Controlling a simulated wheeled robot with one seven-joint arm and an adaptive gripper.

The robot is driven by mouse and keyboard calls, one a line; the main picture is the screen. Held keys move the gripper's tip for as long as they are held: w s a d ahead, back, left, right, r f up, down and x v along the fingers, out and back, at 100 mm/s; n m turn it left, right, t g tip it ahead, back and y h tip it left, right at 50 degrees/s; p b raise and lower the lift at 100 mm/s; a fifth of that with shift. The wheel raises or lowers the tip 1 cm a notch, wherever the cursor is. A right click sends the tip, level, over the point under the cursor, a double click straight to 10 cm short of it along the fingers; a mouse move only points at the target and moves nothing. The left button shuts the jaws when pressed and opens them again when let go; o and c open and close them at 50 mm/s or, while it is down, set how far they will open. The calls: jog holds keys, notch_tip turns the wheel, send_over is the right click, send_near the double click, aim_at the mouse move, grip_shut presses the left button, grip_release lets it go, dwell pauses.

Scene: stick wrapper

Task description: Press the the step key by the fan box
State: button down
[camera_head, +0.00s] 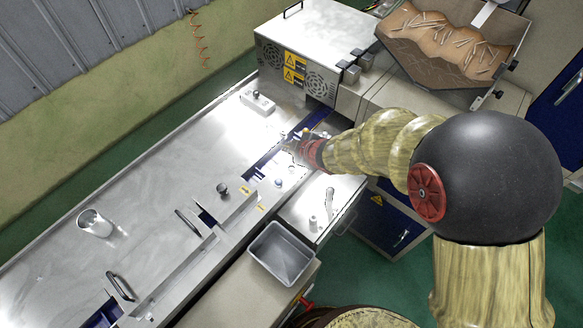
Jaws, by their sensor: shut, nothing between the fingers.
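The fan box (295,62) is a grey metal housing with two round fan grilles and yellow warning labels, at the top middle in the head view. My gripper (292,144) is shut and empty, small in the view, over the bench's slot area. It is apart from the small box, to its lower right. Its fingertips are hard to make out.
The long metal bench (150,195) has a metal cup (94,222), a dark knob (222,189) and raised handles (120,286). A grey bin (281,254) is at the lower middle. A hopper of sticks (450,45) stands at the upper right. The bench left of the small box is clear.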

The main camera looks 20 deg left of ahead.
aim_at(290, 170)
jog(key=shift+f+b, duration=3.95)
jog(key=shift+f, duration=0.35)
jog(key=shift+f, duration=0.1)
jog(key=shift+f, duration=0.3)
jog(key=shift+f+b, duration=0.5)
jog(key=shift+b, duration=0.15)
jog(key=shift+r+p, duration=0.9)
notch_tip(290, 170, up, 5)
jog(key=p, duration=0.5)
jog(key=shift+r, duration=0.1)
